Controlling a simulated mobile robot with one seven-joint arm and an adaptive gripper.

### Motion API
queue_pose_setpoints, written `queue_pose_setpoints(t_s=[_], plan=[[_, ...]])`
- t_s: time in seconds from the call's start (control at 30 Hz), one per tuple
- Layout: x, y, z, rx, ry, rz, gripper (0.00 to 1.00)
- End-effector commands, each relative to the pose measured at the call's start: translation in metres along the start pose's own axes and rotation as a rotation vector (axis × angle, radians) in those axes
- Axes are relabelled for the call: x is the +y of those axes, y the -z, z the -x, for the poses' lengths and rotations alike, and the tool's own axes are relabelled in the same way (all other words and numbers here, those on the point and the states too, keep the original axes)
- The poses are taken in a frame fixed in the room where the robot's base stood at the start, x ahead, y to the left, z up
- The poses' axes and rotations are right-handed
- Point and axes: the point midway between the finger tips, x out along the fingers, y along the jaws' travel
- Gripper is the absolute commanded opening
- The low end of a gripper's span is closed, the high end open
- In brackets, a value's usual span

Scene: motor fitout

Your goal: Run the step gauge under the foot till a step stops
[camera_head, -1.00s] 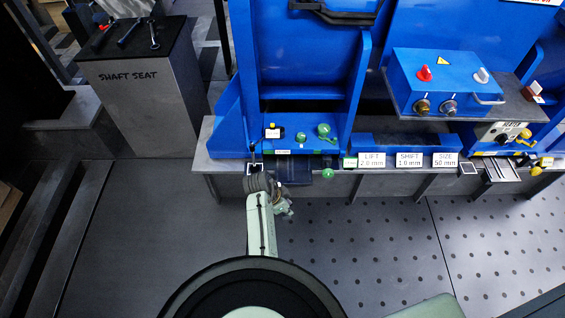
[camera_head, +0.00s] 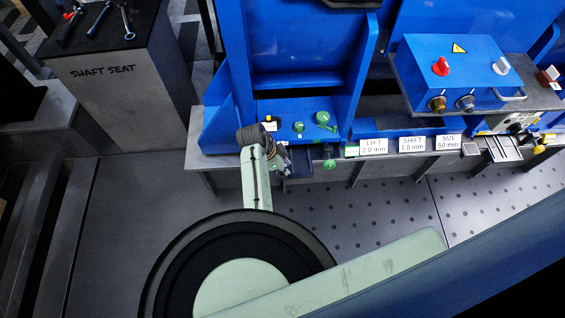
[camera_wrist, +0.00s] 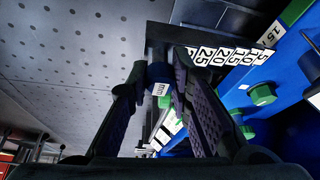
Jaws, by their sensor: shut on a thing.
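In the wrist view my gripper (camera_wrist: 160,72) is shut on a small blue piece with a white "mm" label, which I take to be the step gauge (camera_wrist: 159,74). Just beyond the fingers is a row of white number labels (camera_wrist: 222,58) running from 25 down to 5; I cannot tell whether they belong to the gauge. In the head view my wrist is at the left front corner of the blue machine (camera_head: 290,85), and it hides the fingers and the held piece. The machine's foot (camera_head: 300,125) is partly hidden; contact with the gauge cannot be seen.
A green knob (camera_head: 323,118) sits on the machine's base, and another green knob (camera_wrist: 263,94) is close right of my fingers. Signs read LIFT 2.0 mm (camera_head: 373,146), SHIFT 1.0 mm (camera_head: 411,144) and SIZE 50 mm (camera_head: 448,142). A tool-topped SHAFT SEAT stand (camera_head: 130,95) is at left.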

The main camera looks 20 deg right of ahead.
Motion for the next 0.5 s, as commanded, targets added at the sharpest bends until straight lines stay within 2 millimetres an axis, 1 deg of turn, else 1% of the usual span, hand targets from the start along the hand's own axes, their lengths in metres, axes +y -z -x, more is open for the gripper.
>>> queue_pose_setpoints(t_s=[0.27,0.5], plan=[[-0.001,0.000,0.003,0.006,0.010,-0.003,0.00],[-0.001,-0.005,-0.009,0.005,0.009,-0.003,0.00]])
